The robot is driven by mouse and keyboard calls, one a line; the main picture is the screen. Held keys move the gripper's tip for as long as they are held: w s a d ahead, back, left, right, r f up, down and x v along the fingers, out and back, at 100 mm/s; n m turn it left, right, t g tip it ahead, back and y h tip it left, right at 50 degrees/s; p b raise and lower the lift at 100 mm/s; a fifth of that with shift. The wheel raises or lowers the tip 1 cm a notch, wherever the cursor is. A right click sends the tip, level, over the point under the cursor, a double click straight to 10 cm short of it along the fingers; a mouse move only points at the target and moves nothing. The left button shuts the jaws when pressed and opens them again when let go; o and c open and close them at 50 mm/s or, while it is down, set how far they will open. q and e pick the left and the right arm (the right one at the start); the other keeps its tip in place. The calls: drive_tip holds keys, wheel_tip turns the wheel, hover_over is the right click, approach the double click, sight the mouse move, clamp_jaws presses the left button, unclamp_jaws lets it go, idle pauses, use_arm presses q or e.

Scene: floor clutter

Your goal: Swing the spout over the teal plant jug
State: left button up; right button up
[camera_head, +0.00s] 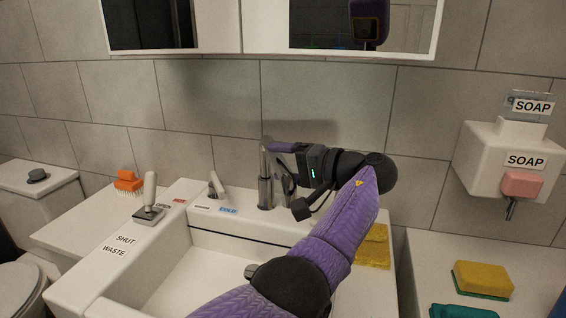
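A grey metal faucet post (265,178) stands at the back edge of the white sink (170,285). My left arm, in a purple sleeve, comes up from the bottom and across the sink. My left gripper (284,166) is right beside the post, at its upper part. The gripper and arm cover the area right of the post, so I cannot make out the spout or whether the fingers touch it. How far the fingers are apart is unclear. A teal thing (463,312) is cut off at the bottom edge; I cannot tell whether it is the plant jug. My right gripper is out of view.
A grey lever (150,198) stands on the left ledge by the "SHUT" and "WASTE" labels. A smaller handle (216,186) is near the "COLD" label. An orange brush (128,182), yellow cloth (374,247), yellow sponge (482,279) and soap dispenser (508,160) surround the sink.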

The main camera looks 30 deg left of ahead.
use_arm(q)
drive_tip(key=d+r+b, duration=0.1)
drive_tip(key=d+b, duration=0.4)
drive_tip(key=d, duration=0.4)
drive_tip(key=shift+w+d+r, duration=0.2)
drive_tip(key=shift+d, duration=0.2)
